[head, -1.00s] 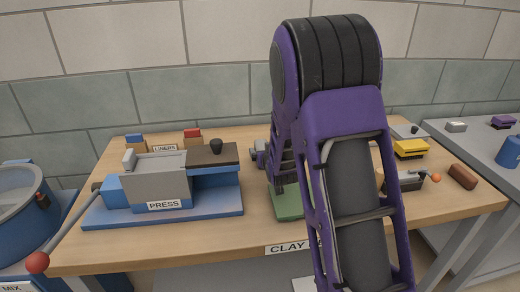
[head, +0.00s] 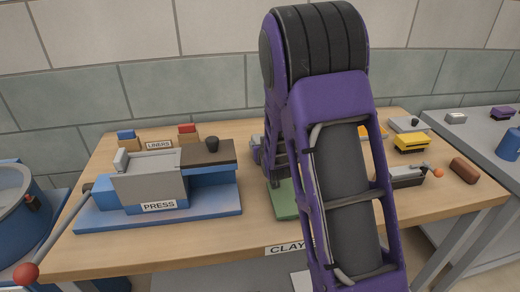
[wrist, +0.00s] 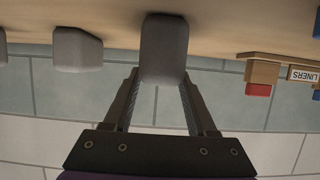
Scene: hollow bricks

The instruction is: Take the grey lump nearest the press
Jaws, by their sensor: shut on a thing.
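In the wrist view, which is upside down, my gripper (wrist: 160,85) is shut on a grey lump (wrist: 165,45), with one finger on each side. I cannot tell whether this lump touches the table. A second grey lump (wrist: 78,48) and part of a third (wrist: 4,46) stand to its left, apart from it. The held lump is the closest of these to the liners. The press (head: 155,185), blue and grey, stands on the table's left in the head view. My purple arm hides the gripper and lumps there.
The liners (wrist: 262,72) stand at the back, also seen in the head view (head: 187,133). A green board (head: 284,205) lies partly behind my arm. Right of it are a yellow block (head: 411,143), an orange-knobbed tool (head: 438,172) and a brown brick (head: 465,170). A blue tub (head: 25,235) stands left.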

